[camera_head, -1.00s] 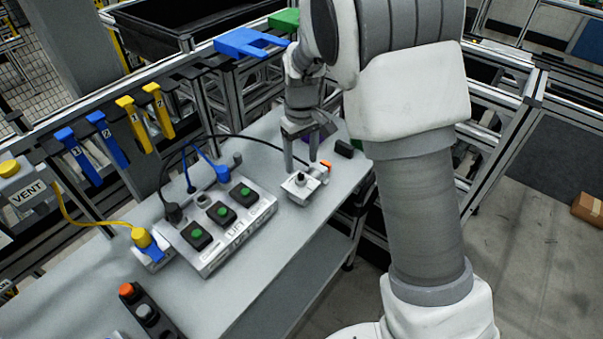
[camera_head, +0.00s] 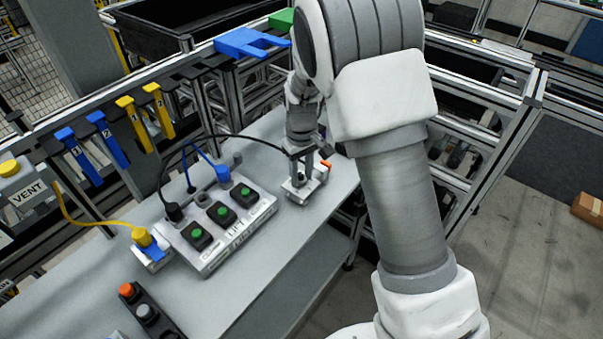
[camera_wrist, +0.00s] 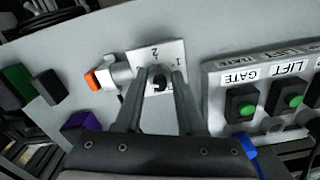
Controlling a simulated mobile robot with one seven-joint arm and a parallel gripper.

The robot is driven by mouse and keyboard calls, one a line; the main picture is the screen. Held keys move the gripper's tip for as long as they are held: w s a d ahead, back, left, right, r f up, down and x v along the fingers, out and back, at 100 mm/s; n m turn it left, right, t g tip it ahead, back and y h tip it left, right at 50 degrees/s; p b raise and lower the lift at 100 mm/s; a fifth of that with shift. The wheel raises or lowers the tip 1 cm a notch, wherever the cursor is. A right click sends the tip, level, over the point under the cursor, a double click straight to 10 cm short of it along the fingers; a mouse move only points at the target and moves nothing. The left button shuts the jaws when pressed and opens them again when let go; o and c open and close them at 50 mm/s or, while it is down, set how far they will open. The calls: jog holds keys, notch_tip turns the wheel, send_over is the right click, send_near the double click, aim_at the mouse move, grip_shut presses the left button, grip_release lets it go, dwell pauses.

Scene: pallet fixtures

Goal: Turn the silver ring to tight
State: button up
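The fixture is a small pale plate block (camera_head: 297,193) on the grey bench, also seen in the wrist view (camera_wrist: 168,52) with the marks 1 and 2 on its face. A small round fitting with a dark centre (camera_wrist: 159,80) stands on the plate; I take its pale rim to be the silver ring, but it is mostly hidden between my fingers. My gripper (camera_head: 299,178) points down over the plate. In the wrist view its two fingers (camera_wrist: 160,76) are apart, one on each side of the fitting. I cannot tell whether they touch it.
An orange-ended silver part (camera_wrist: 108,78) sits beside the plate. A control box (camera_head: 222,222) with green buttons and plugged cables stands to the left. Black (camera_wrist: 50,86) and purple (camera_wrist: 80,124) blocks lie nearby. The front bench edge is clear.

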grip_shut()
jog(key=m, duration=0.4)
jog(key=shift+m, duration=0.4)
jog(key=m, duration=0.4)
jog(key=shift+a+r, duration=0.1)
jog(key=shift+a, duration=0.05)
jog(key=m+p, duration=0.1)
jog(key=m, duration=0.4)
jog(key=shift+m, duration=0.4)
jog(key=m+p, duration=0.1)
jog(key=m, duration=0.3)
jog(key=shift+w+m, duration=0.1)
jog(key=shift+m, duration=0.2)
